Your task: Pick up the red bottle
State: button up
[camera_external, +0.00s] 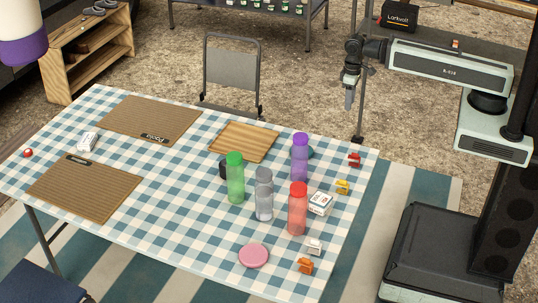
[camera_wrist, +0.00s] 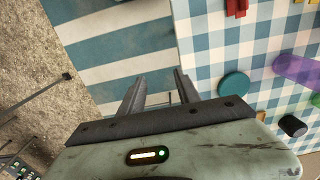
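The red bottle (camera_external: 297,210) stands upright on the checked table (camera_external: 150,215), near its front right part. It has a red cap and a see-through red body. I cannot make it out in the wrist view. My gripper (camera_external: 349,98) hangs in the air beyond the table's far right edge, well apart from the bottle. In the wrist view its two fingers (camera_wrist: 160,88) are spread with a gap between them. Nothing is held between them.
A grey bottle (camera_external: 264,195), a green bottle (camera_external: 235,178) and a purple bottle (camera_external: 300,158) stand close by. A white box (camera_external: 320,203) and a pink disc (camera_external: 254,256) lie near the red bottle. A folding chair (camera_external: 231,72) stands behind the table.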

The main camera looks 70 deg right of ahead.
jog(key=o, duration=0.7)
jog(key=shift+a, duration=0.1)
